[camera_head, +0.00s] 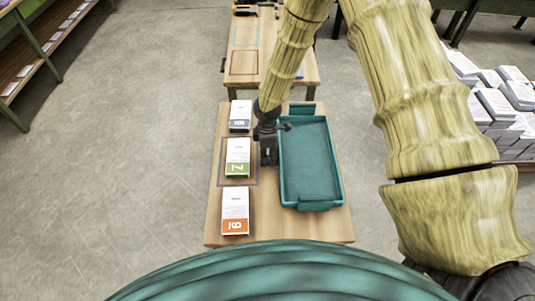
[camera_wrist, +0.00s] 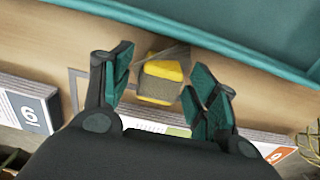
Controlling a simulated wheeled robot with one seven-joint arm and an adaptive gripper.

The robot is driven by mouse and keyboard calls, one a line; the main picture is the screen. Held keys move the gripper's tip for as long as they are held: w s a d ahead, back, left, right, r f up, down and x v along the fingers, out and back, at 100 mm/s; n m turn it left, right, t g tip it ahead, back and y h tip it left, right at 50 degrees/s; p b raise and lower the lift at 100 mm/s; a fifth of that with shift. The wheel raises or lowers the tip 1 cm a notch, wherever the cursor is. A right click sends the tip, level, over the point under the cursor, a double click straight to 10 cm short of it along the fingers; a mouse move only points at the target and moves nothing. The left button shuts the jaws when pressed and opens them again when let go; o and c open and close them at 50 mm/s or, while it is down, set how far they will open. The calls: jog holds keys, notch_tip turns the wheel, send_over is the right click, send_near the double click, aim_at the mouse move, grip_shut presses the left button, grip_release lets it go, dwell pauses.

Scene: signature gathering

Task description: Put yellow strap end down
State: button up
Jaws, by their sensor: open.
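The yellow strap end (camera_wrist: 164,70) shows in the wrist view as a small yellow block with a grey-brown band across it. It lies between my gripper's two fingers, over the wooden table close to the tray wall. My gripper (camera_wrist: 162,62) is open, with its teal finger pads apart on either side of the strap end. In the head view my gripper (camera_head: 268,156) points down between the green-labelled booklet stack (camera_head: 238,158) and the teal tray (camera_head: 310,165). The strap end cannot be made out there. Whether it rests fully on the table is hard to tell.
A blue-labelled stack (camera_head: 240,115) and an orange-labelled stack (camera_head: 235,211) stand along the table's left side. A grey outline (camera_head: 253,183) surrounds the green-labelled stack. The tray looks empty. Another wooden table (camera_head: 290,72) stands behind; a pallet of booklets (camera_head: 500,105) is at right.

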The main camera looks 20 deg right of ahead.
jog(key=shift+f, duration=0.1)
jog(key=shift+c, duration=0.4)
jog(key=c, duration=1.2)
jog(key=shift+o, duration=0.2)
